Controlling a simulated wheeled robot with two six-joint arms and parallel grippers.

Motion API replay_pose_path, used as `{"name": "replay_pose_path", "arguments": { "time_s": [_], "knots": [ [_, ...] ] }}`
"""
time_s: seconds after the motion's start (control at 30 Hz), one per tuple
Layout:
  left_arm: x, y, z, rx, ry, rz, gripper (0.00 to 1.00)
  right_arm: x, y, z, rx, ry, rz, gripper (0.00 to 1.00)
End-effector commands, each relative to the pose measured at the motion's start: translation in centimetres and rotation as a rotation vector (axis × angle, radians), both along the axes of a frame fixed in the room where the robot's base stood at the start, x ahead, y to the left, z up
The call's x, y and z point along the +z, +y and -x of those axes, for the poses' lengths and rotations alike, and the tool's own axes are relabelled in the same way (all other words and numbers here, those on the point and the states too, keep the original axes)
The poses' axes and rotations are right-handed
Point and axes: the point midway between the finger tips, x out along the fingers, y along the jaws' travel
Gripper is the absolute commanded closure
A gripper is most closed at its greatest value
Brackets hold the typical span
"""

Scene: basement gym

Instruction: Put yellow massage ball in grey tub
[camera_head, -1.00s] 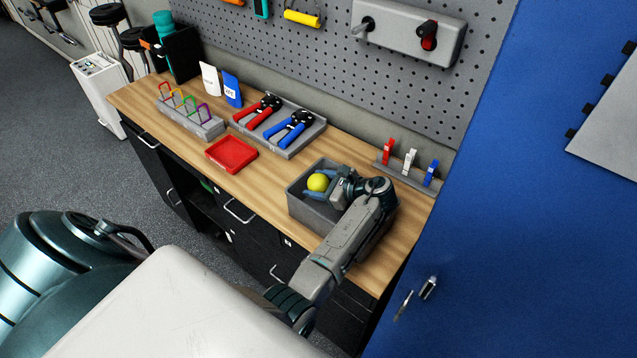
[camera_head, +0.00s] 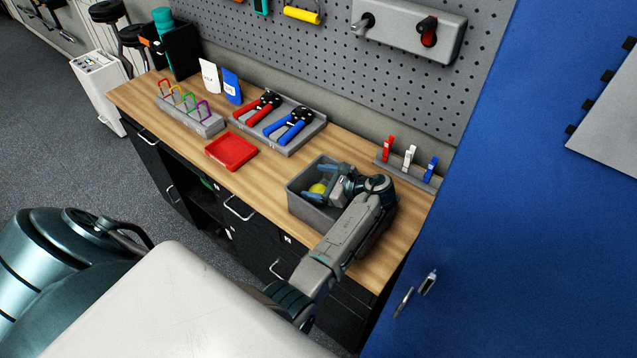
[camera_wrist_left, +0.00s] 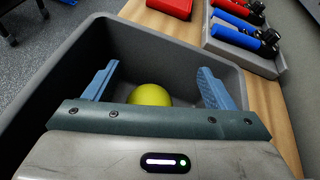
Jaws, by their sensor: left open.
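The yellow massage ball (camera_head: 318,188) lies low inside the grey tub (camera_head: 311,215), which stands on the wooden bench top. The left wrist view also shows the ball (camera_wrist_left: 150,95) inside the tub, between and below the fingers. My left gripper (camera_head: 316,183) is open at the tub's opening, with its blue fingers spread apart on either side of the ball (camera_wrist_left: 158,70). My wrist hides part of the tub in the head view. My right gripper is in neither view.
A red tray (camera_head: 231,151) lies left of the tub. Behind are a grey holder with red and blue pliers (camera_head: 290,128), and a rack with red, white and blue clips (camera_head: 410,158). A pegboard wall (camera_head: 300,60) rises behind; a blue panel (camera_head: 480,200) stands right.

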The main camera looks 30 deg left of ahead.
Motion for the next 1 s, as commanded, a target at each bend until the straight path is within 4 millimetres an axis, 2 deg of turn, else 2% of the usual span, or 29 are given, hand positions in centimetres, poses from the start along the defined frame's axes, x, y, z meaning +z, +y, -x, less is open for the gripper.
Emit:
{"name": "replay_pose_path", "arguments": {
  "time_s": [0.03, 0.3, 0.43, 0.6, 1.0],
  "knots": [
    [0.7, -0.3, 0.0, -0.001, -0.002, 0.002, 0.23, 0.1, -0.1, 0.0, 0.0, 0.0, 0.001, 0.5],
    [2.3, -5.0, -0.2, -0.001, -0.002, 0.004, 0.23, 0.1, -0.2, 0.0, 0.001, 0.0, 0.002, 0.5],
    [2.9, -6.4, -0.2, 0.0, 0.0, 0.002, 0.23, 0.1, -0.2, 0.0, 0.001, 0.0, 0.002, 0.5],
    [3.2, -7.0, -0.2, 0.0, 0.0, 0.0, 0.23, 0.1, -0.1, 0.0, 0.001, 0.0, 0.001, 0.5],
    [3.2, -7.0, -0.2, 0.0, 0.0, 0.0, 0.23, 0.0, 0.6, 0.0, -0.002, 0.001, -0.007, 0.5]
  ]
}}
